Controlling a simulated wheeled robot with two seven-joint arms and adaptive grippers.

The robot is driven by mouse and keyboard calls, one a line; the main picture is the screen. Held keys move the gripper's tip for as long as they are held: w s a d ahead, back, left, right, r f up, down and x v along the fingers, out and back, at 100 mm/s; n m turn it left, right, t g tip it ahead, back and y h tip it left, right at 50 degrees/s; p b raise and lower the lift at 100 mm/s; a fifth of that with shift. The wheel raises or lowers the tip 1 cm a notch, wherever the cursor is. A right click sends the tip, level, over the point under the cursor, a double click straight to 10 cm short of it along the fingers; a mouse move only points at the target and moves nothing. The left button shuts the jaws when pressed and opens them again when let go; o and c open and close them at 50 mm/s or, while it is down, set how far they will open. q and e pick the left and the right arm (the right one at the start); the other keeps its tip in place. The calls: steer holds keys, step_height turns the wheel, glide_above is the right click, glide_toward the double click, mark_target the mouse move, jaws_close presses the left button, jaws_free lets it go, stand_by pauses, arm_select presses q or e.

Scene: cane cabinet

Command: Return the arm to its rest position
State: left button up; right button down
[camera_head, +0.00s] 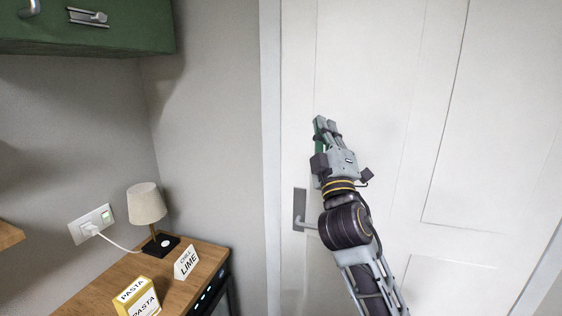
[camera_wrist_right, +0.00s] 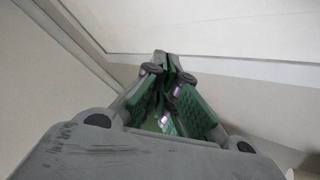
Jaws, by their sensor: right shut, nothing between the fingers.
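My right arm reaches up from the lower right in the head view. My right gripper (camera_head: 320,124) is raised in front of the white door, with its fingers pointing up and a little left. In the right wrist view the gripper's green-padded fingers (camera_wrist_right: 168,78) come together at the tips, with nothing held between them. My left gripper is in neither view.
A white panelled door (camera_head: 370,60) stands behind my arm, with a lever handle (camera_head: 306,224) partly beside it. A green cabinet (camera_head: 120,38) hangs upper left.

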steer(key=s+d+f+m+g+h, duration=0.1)
steer(key=d+f+m+g, duration=0.25)
steer(key=f, duration=0.75)
steer(key=s+d+f+m+g+h, duration=0.1)
steer(key=d+f+m+g, duration=0.2)
steer(key=f, duration=0.9)
steer(key=s+d+f+m+g+h, duration=0.1)
steer(key=d+f+m+g+h, duration=0.3)
steer(key=f, duration=0.7)
steer(key=s+d+f+g+y, duration=0.3)
steer(key=s+f+g, duration=0.8)
steer(key=s+f, duration=1.35)
steer(key=s+f+g+y, duration=0.1)
steer(key=s+f+g, duration=0.15)
steer(key=f, duration=2.85)
steer(key=s+d+f, duration=0.2)
steer(key=s+f, duration=0.8)
steer(key=s, duration=0.1)
steer(key=s+d+f, duration=0.3)
steer(key=s+f, duration=0.7)
steer(key=s, duration=0.1)
steer(key=shift+d, duration=0.35)
